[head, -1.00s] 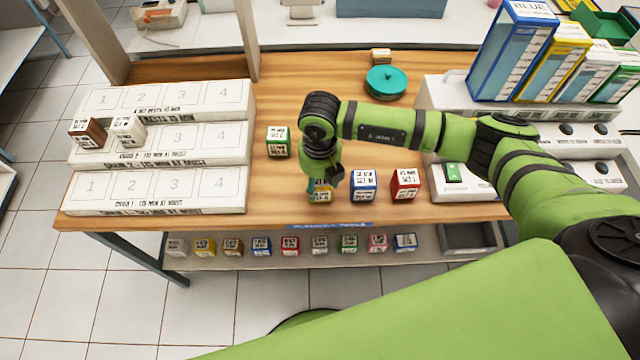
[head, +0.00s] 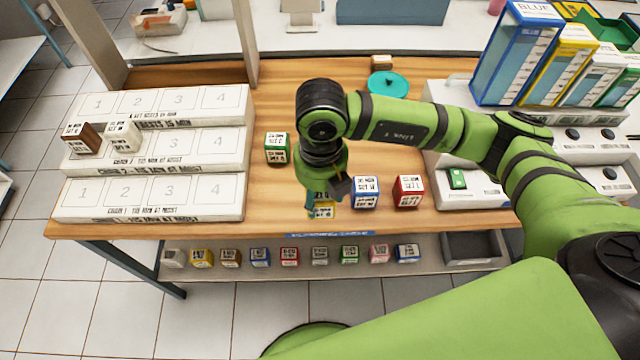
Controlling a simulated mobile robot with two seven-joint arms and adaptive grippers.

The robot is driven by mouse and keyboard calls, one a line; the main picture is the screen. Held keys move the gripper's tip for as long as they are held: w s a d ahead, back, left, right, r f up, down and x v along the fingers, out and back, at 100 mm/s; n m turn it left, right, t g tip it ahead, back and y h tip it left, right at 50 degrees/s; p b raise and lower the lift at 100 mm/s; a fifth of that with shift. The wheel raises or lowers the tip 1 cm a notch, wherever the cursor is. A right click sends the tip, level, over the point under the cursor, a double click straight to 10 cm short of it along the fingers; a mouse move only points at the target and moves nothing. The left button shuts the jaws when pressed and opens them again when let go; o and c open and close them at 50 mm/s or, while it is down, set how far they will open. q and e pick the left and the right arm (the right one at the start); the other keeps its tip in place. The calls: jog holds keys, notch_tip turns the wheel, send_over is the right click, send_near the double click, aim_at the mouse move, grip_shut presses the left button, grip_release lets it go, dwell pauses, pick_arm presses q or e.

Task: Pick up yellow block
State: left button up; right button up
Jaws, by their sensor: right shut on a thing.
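The yellow block (head: 322,211) is near the front edge of the wooden table (head: 262,215), left of a blue block. It is white with yellow and printed labels, and its top is partly hidden by my gripper. My right gripper (head: 323,200) points down over it and is shut on it. I cannot tell whether the block touches the table. My left gripper is not in view.
The blue block (head: 364,192) stands close on the right, with a red block (head: 408,192) beyond it. A green block (head: 276,149) is behind on the left. White numbered steps (head: 150,198) fill the left side. A teal lid (head: 388,84) lies at the back.

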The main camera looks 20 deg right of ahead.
aim_at(321, 214)
jog(key=s+r, duration=0.1)
jog(key=s, duration=0.1)
jog(key=s+a+r, duration=0.1)
jog(key=s+r, duration=0.1)
jog(key=s, duration=0.1)
jog(key=shift+s+a+r+b, duration=0.25)
jog(key=shift+s+a+b, duration=0.05)
jog(key=shift+a+b, duration=0.1)
jog(key=o, duration=1.6)
